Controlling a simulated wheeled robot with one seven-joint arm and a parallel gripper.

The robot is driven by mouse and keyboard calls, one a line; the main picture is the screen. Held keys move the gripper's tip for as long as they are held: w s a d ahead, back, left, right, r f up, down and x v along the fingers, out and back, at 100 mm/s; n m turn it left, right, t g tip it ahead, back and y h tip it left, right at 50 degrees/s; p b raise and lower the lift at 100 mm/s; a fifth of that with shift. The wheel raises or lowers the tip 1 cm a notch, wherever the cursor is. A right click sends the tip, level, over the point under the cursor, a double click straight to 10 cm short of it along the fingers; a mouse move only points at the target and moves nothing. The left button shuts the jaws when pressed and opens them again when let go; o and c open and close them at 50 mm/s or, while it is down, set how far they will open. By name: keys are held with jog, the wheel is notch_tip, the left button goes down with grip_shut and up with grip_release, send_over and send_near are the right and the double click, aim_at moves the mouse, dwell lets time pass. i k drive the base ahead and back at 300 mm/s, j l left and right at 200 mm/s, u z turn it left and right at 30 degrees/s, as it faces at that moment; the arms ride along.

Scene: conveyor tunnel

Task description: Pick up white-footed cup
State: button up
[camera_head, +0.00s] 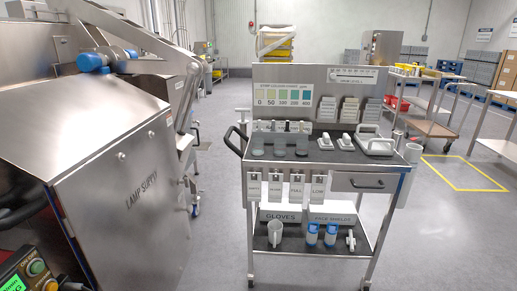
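My gripper is not in view. A metal cart (328,185) stands at the middle, with small cups on its dark top. Three cups stand in a row near the left front of the top: a left cup (257,146), a middle cup (279,147) and a right cup (302,146). They look dark or see-through, and I cannot tell which has a white foot. A white jug-like vessel (275,234) stands on the lower shelf at the left.
A steel machine marked "LAMP SUPPLY" (125,185) fills the left side, with a button box (28,272) at the lower left corner. White handled tools (346,142) lie on the cart top. Floor left of the cart is open.

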aim_at(257, 143)
jog(key=i+u, duration=0.3)
jog(key=i, duration=0.25)
jog(key=i+l+u, duration=0.25)
jog(key=i, duration=0.25)
jog(key=i+l+u, duration=0.15)
jog(key=i+u, duration=0.15)
jog(key=i, duration=0.25)
jog(key=i+l+u, duration=0.3)
jog(key=i+l, duration=0.1)
jog(key=i, duration=0.1)
